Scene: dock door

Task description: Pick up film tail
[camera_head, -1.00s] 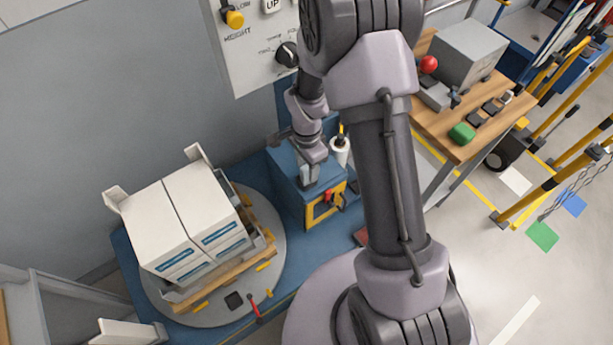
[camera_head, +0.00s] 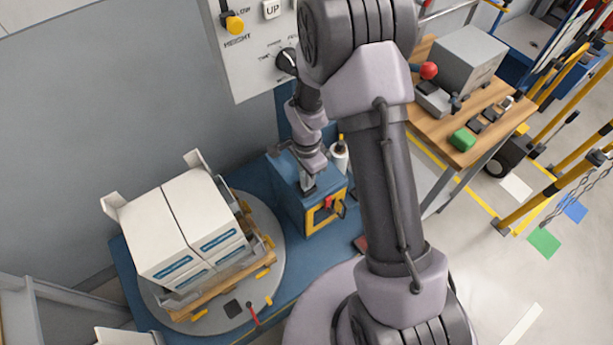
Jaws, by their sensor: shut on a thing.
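My gripper (camera_head: 308,184) points down at the top of the blue box-shaped unit (camera_head: 287,199) with a yellow-framed front. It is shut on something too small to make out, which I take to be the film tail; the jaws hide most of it. A white roll (camera_head: 339,157) stands upright just right of my gripper, at the back edge of the blue unit.
White cartons (camera_head: 160,232) sit on a wooden pallet on the grey turntable (camera_head: 184,322) at left. A grey control panel (camera_head: 250,60) is on the wall above. A wooden bench (camera_head: 455,148) stands at right, with yellow barriers beyond. Floor at lower right is mostly clear.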

